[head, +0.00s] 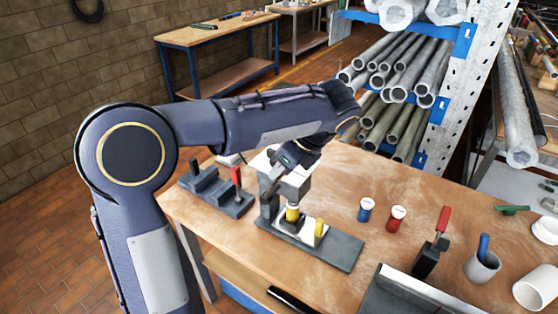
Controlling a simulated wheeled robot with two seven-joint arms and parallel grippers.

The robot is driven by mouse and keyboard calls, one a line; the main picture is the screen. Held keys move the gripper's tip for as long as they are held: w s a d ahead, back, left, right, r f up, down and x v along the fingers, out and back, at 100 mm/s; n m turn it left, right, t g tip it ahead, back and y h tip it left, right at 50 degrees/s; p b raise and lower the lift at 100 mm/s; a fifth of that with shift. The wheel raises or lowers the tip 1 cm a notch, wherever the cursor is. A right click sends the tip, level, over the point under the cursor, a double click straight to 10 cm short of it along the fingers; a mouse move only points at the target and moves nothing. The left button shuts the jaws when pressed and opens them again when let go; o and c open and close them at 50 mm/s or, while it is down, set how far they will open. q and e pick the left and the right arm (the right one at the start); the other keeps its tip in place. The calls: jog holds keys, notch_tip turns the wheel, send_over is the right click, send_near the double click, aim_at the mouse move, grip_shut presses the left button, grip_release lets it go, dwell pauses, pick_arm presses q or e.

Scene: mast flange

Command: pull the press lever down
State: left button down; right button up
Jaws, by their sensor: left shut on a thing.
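The press (343,250) stands on the wooden workbench, with a dark base plate and a light grey head. A yellow cylindrical part (293,213) sits under its head, and a yellow piece stands beside it. My left arm reaches over the bench from the left, bent down at the wrist. My left gripper (278,168) is at the top left of the press head, shut on the press lever (271,184). The lever is partly hidden by the gripper, and the fingertips are hard to make out. My right gripper is not in view.
Left of the press is a dark fixture with a red handle (237,177). A rack of metal pipes (399,95) stands behind the bench.

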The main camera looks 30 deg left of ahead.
pick_arm(q)
jog(key=shift+d+f, duration=0.1)
jog(key=shift+d, duration=0.05)
jog(key=c, duration=1.2)
grip_release()
jog(key=v, duration=0.7)
jog(key=shift+d+r, duration=0.3)
jog(key=shift+s, duration=0.1)
